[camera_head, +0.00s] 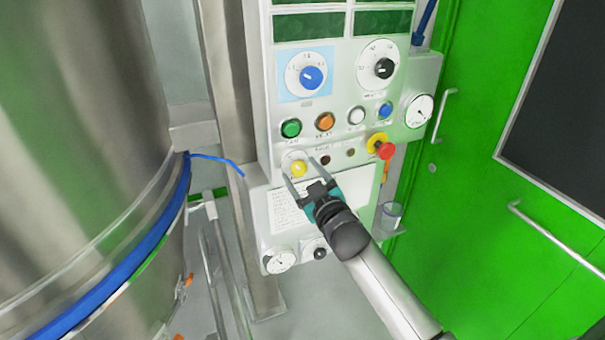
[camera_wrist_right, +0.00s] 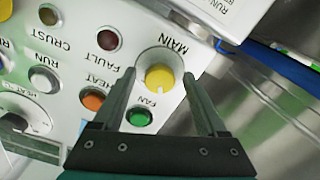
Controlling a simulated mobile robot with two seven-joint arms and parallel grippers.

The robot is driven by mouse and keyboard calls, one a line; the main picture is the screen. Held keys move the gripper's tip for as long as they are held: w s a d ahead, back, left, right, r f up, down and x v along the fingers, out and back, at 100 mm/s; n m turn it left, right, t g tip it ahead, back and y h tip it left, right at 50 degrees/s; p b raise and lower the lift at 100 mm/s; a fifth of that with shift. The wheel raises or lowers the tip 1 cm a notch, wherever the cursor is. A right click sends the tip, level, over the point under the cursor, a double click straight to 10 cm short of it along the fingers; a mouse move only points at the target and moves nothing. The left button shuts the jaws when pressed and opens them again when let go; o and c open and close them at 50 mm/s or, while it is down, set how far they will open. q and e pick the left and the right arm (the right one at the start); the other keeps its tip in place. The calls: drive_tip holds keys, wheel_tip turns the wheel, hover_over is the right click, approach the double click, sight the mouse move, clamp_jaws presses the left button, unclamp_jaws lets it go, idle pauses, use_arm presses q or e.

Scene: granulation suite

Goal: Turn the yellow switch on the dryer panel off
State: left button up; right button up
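The yellow switch (camera_head: 298,169) is a round knob on a pale dial at the lower left of the dryer panel (camera_head: 262,100). In the right wrist view the yellow switch (camera_wrist_right: 159,77) sits under the label MAIN, with a small pale mark on its lower edge. My right gripper (camera_head: 301,168) is open, its two fingers pointing at the panel on either side of the knob. In the wrist view the open right gripper (camera_wrist_right: 157,80) frames the knob; whether a finger touches it I cannot tell. My left gripper is not in view.
Above the switch are a green button (camera_head: 291,128), an orange button (camera_head: 324,121), a white button (camera_head: 357,115) and a blue button (camera_head: 385,110). A red emergency knob (camera_head: 386,150) juts out at right. A large steel vessel (camera_head: 80,130) stands at left, a green door (camera_head: 480,180) at right.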

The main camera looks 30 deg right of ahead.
drive_tip(key=shift+s, duration=0.15)
drive_tip(key=s, duration=1.5)
drive_tip(key=shift+a, duration=0.45)
drive_tip(key=s+a+f+g+b, duration=0.1)
drive_tip(key=s+f+g, duration=0.2)
drive_tip(key=f, duration=0.9)
drive_tip(key=s+a+f+m+g+b, duration=0.1)
drive_tip(key=s+f+g, duration=0.1)
drive_tip(key=f, duration=0.9)
drive_tip(key=s+a+f+g+b, duration=0.1)
drive_tip(key=s+f+g, duration=0.2)
drive_tip(key=f, duration=0.9)
drive_tip(key=s+a+f+g+b, duration=0.2)
drive_tip(key=s+f+g, duration=0.2)
drive_tip(key=s+f, duration=0.7)
drive_tip(key=s+a+f+g+y+b, duration=0.1)
drive_tip(key=s+f+g, duration=0.4)
drive_tip(key=s+f, duration=0.6)
drive_tip(key=s+b, duration=0.1)
drive_tip(key=s, duration=0.4)
drive_tip(key=shift+s+a, duration=0.35)
